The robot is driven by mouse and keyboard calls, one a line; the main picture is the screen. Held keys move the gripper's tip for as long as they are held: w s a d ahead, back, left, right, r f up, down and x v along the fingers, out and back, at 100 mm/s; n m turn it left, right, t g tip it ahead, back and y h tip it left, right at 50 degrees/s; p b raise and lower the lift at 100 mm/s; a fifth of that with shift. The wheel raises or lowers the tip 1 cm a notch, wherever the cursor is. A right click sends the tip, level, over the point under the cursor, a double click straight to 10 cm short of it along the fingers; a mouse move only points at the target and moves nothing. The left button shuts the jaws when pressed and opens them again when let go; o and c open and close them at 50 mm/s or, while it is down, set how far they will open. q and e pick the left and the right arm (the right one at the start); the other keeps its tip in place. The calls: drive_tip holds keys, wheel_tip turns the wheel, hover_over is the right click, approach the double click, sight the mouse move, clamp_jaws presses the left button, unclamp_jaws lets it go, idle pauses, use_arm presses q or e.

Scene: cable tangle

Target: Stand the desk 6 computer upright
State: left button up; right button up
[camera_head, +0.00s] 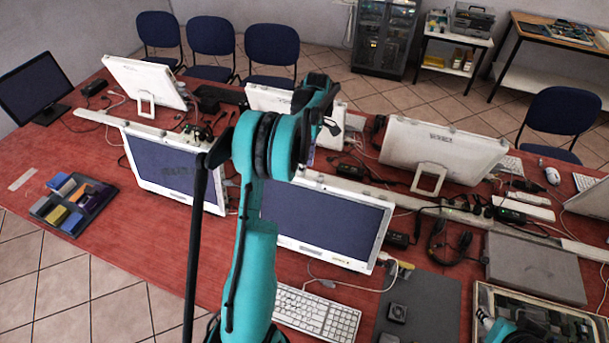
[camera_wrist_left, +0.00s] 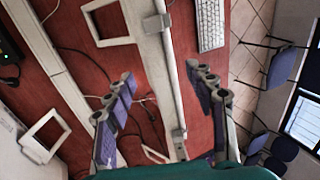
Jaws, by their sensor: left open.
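Several white all-in-one computers stand on the red table; no label tells me which is desk 6. In the head view, one (camera_head: 165,172) faces me at centre left and another (camera_head: 325,222) at centre. A third (camera_head: 440,150) shows its back and loop stand at the right. My left arm rises in front of the middle ones, hiding parts of them. My left gripper (camera_head: 312,150) is mostly hidden there. In the left wrist view, its purple-padded fingers (camera_wrist_left: 160,98) are apart. A narrow white edge (camera_wrist_left: 160,75) runs between them; I cannot tell if they touch it.
Cables and adapters lie along the table's middle. A keyboard (camera_head: 316,313), a grey laptop-like slab (camera_head: 535,267) and a tray of coloured blocks (camera_head: 73,203) are on the table. A dark monitor (camera_head: 35,87) stands far left. Blue chairs (camera_head: 270,50) line the far side.

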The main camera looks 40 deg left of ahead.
sight(304, 178)
use_arm(q)
drive_tip(key=x, duration=0.5)
drive_tip(key=shift+s+f, duration=0.15)
drive_tip(key=shift+f, duration=0.05)
clamp_jaws()
drive_tip(key=shift+s+r, duration=0.1)
